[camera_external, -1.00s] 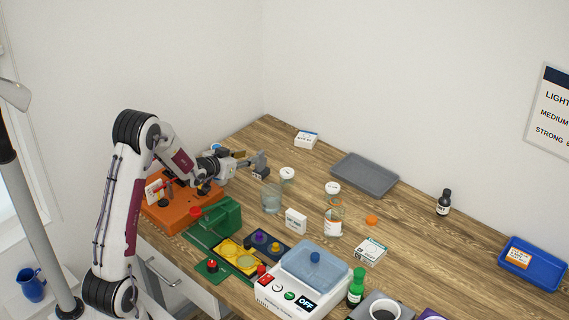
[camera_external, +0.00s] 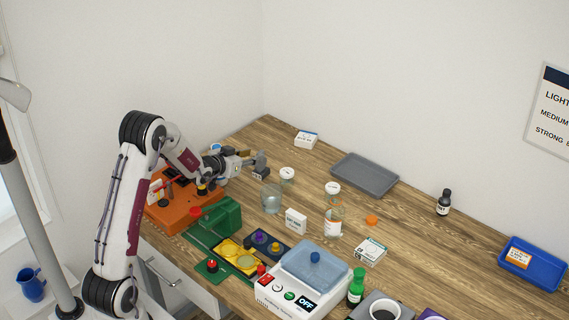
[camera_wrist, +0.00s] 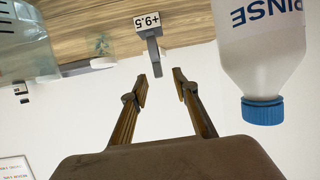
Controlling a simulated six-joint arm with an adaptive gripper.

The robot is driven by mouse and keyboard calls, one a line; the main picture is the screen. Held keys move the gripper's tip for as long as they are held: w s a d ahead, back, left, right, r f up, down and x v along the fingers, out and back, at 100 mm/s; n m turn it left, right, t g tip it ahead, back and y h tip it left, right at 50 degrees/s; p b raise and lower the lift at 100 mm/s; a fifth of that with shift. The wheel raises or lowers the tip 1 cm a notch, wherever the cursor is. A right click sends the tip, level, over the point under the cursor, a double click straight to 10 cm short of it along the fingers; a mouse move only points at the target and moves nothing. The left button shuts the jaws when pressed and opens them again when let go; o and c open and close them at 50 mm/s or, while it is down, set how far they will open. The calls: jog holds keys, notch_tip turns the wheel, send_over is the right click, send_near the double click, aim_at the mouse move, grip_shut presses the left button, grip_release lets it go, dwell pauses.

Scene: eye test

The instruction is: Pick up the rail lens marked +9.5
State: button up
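The rail lens marked +9.5 (camera_wrist: 152,48) shows in the wrist view as a grey upright piece on a block with a white +9.5 label, upside down in the picture, on the wooden bench. In the external view a small grey piece, seemingly this lens (camera_external: 260,167), stands just beyond my gripper (camera_external: 249,160). In the wrist view my gripper (camera_wrist: 160,76) is open; its two fingers are apart with nothing between them. The lens lies just ahead of the fingertips, slightly left of the middle of the gap, and appears apart from them.
A white RINSE bottle with a blue cap (camera_wrist: 263,110) is close on the right in the wrist view. A glass beaker (camera_external: 271,199) stands near the lens. An orange unit (camera_external: 172,212) lies under my arm. A grey tray (camera_external: 365,176) lies farther right.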

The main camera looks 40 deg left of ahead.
aim_at(261, 152)
jog(key=shift+x, duration=2.6)
jog(key=shift+d+r, duration=0.15)
grip_shut()
